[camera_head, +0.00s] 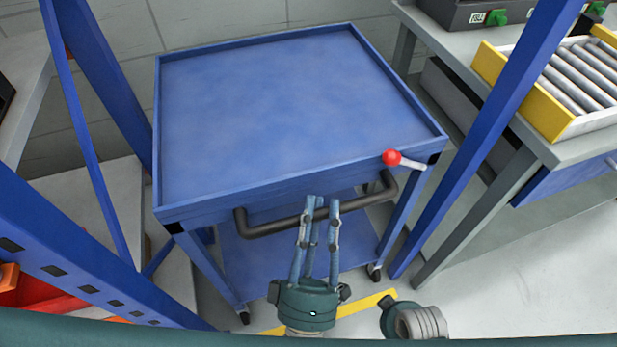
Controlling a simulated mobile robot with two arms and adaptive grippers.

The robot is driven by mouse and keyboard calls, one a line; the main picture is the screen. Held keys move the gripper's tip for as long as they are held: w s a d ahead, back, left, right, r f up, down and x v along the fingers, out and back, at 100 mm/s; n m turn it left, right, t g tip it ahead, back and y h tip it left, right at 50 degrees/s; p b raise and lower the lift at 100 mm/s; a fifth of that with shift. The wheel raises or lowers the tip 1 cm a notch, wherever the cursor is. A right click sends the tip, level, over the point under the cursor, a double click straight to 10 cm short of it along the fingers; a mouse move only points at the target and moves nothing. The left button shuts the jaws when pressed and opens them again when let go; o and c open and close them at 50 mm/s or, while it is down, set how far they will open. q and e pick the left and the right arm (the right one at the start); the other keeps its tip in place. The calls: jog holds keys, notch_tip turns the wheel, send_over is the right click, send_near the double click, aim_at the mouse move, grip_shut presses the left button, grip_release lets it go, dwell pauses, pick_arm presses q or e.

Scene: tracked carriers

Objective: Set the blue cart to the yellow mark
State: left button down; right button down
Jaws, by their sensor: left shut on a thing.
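The blue cart (290,105) stands upright in the middle of the view, with a flat, empty top tray and a lower shelf. A dark bar handle (272,227) runs along its near side. My left gripper (318,205) reaches up from below and is shut on this handle near its middle; its fingers hide part of the bar. A lever with a red knob (391,157) sticks out at the cart's near right corner. The yellow mark (365,304) shows as a strip on the floor just in front of the cart, partly hidden behind my gripper.
Blue frame posts rise close on the left (105,85) and right (480,140) of the cart. A grey workbench (455,50) with a yellow-sided roller tray (540,105) stands at the right. A block wall (200,22) closes off the back. Pale floor (480,290) is open at lower right.

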pick_arm(q)
jog(key=s+d, duration=0.2)
jog(key=s, duration=0.6)
jog(key=shift+d, duration=0.4)
jog(key=shift+f, duration=0.1)
